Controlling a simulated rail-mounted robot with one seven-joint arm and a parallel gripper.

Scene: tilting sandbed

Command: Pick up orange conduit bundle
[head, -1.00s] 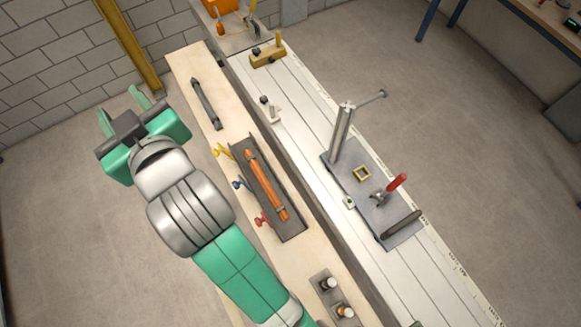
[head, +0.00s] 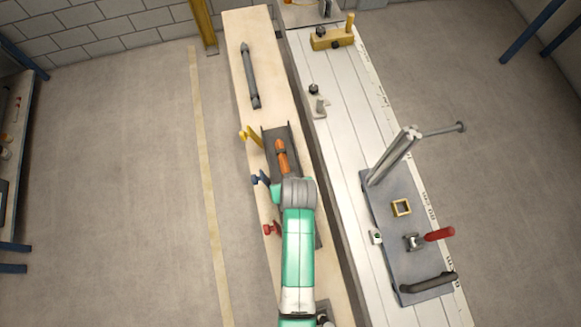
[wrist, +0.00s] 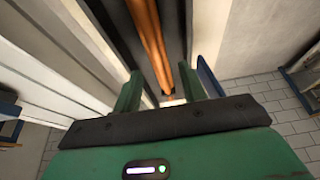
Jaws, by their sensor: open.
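The orange conduit bundle (head: 282,150) lies lengthwise in a dark grey trough (head: 292,130) on the pale wooden bench. Its far end shows in the head view; my arm covers the rest. In the wrist view the orange bundle (wrist: 148,35) runs down the dark trough (wrist: 125,25) toward the space between my fingers. My gripper (wrist: 160,88) is open, with one green finger to each side of the bundle's line and nothing held. My wrist is above the trough in the head view, where my fingers are hidden. The height gap to the bundle is hard to tell.
Yellow (head: 250,135), blue (head: 261,178) and red (head: 271,229) clamp-like pieces line the trough's left side. A dark grey rod (head: 250,76) lies farther up the bench. At right, a grey plate (head: 380,215) carries a tall post (head: 393,157) and a red-handled clamp (head: 438,235).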

